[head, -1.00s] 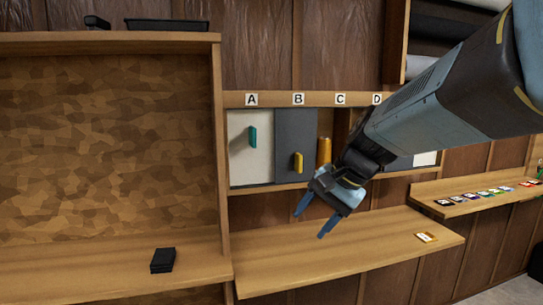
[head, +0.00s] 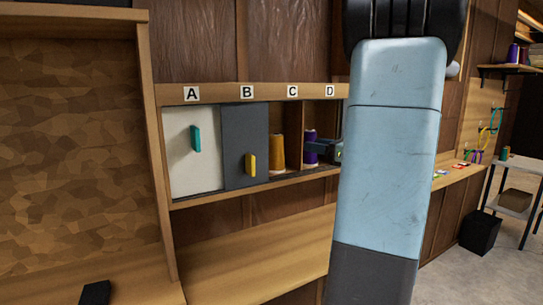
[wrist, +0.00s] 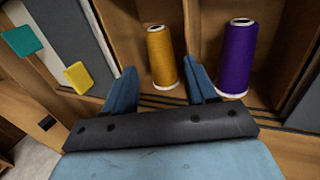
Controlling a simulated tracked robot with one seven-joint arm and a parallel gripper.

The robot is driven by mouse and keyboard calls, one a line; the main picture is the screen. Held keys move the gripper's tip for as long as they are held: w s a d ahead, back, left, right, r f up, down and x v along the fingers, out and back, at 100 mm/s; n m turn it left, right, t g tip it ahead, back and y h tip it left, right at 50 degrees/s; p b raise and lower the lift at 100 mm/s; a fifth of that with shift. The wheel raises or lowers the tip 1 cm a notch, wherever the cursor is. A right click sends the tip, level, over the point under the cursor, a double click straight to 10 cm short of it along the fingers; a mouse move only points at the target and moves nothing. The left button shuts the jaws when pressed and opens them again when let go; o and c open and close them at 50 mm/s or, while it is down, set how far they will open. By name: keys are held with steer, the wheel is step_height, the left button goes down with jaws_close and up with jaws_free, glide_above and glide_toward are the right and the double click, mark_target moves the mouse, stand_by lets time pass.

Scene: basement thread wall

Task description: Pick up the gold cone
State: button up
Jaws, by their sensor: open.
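The gold cone (head: 277,155) of thread stands upright in the cubby under letter C. It also shows in the wrist view (wrist: 161,58), just beyond and between my fingertips. My gripper (wrist: 163,87) is open and empty, with one blue finger on each side of the cone's line. In the head view part of my gripper (head: 326,150) shows near the D cubby, and my arm hides the rest. I cannot tell whether the fingers reach past the shelf's front edge.
A purple cone (wrist: 237,58) stands right of the gold one, close to my right finger. A grey door with a yellow handle (head: 250,164) and a white door with a teal handle (head: 196,138) cover the left cubbies. The ledge (head: 255,262) below is clear where visible.

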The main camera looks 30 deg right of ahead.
mark_target(276, 153)
steer(key=x, duration=1.3)
steer(key=shift+w+a+f, duration=0.1)
steer(key=shift+w+a, duration=0.05)
steer(key=shift+a, duration=0.2)
steer(key=shift+c, duration=0.5)
jaws_close()
